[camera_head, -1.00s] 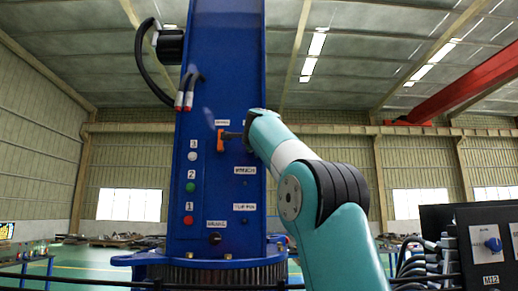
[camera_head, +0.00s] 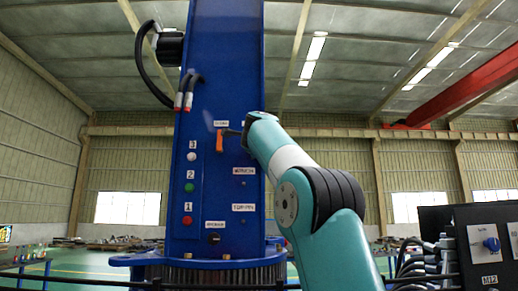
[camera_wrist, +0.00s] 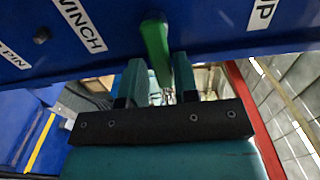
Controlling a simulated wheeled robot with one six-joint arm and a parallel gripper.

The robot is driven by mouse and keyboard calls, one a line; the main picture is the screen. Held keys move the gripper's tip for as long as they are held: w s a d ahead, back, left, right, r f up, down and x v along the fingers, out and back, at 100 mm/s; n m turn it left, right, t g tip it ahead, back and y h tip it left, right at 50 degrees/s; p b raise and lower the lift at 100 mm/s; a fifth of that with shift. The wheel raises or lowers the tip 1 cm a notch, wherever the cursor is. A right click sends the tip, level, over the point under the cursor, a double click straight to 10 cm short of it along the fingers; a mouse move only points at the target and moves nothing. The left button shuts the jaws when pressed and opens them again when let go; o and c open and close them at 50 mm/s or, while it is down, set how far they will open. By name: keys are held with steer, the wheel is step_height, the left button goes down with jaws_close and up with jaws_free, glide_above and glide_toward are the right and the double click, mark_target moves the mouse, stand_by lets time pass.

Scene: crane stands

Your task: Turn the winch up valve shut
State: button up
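A green valve handle (camera_wrist: 155,45) hangs from the blue panel at the top middle of the wrist view, between a "WINCH" label and a label ending in "P". My gripper (camera_wrist: 160,80) is open, with its two teal fingers on either side of the handle's lower end. I cannot tell whether a finger touches it. In the head view my gripper (camera_head: 232,132) is small and seen edge-on at the blue column, beside an upright orange handle (camera_head: 219,141). The green handle cannot be made out there.
The blue crane column (camera_head: 222,60) carries a white button (camera_head: 192,156), a green button (camera_head: 189,188) and a red button (camera_head: 187,221). Two hoses hang at its upper left. A dark control box (camera_head: 480,215) stands at the right. The space left of the column is open.

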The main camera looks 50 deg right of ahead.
steer(key=shift+o, duration=1.1)
steer(key=b+v, duration=0.4)
steer(key=v, duration=1.3)
steer(key=shift+s, duration=0.25)
steer(key=shift+a, duration=0.15)
